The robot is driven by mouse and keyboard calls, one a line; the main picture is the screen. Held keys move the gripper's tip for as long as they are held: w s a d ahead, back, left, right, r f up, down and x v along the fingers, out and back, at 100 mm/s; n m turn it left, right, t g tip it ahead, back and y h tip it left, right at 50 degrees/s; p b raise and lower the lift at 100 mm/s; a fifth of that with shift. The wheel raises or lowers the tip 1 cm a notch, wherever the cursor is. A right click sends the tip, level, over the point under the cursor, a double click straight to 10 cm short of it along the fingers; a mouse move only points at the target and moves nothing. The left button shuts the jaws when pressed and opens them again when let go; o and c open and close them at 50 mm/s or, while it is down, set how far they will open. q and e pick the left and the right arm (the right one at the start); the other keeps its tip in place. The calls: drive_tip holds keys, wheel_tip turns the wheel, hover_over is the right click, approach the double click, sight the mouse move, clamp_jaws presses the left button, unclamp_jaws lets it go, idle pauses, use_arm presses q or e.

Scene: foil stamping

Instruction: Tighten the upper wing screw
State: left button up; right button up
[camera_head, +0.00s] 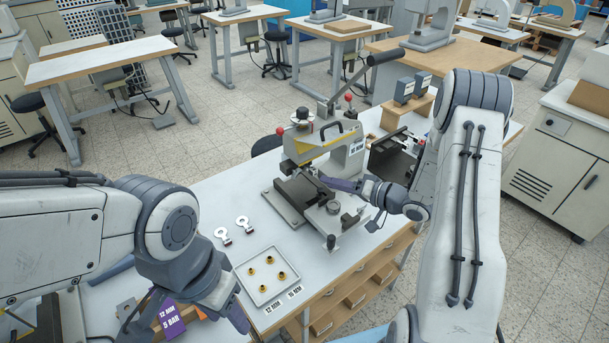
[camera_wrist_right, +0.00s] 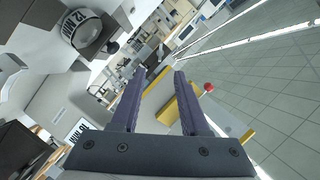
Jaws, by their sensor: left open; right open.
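The grey and yellow stamping machine (camera_head: 325,160) stands on the white table, with a long black-gripped lever and red knobs. I cannot make out the upper wing screw in either view. My right gripper (camera_head: 326,181) is at the machine's front right side, pointing left toward it. In the right wrist view its purple fingers (camera_wrist_right: 158,74) are apart with nothing held between them; part of the machine's yellow body shows beyond. My left gripper (camera_head: 190,308) is open at the lower left, low over the table's front, near a purple "12 mm 5 bar" block (camera_head: 171,316).
A white tray (camera_head: 239,275) holds several brass pieces. Two small metal pieces with round heads (camera_head: 244,224) lie left of the machine. A wooden stand (camera_head: 405,112) with dark boxes is behind right. The table left of the machine is mostly clear.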

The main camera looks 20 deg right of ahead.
sight(296, 173)
drive_tip(key=p+x, duration=0.2)
drive_tip(key=x, duration=0.8)
clamp_jaws()
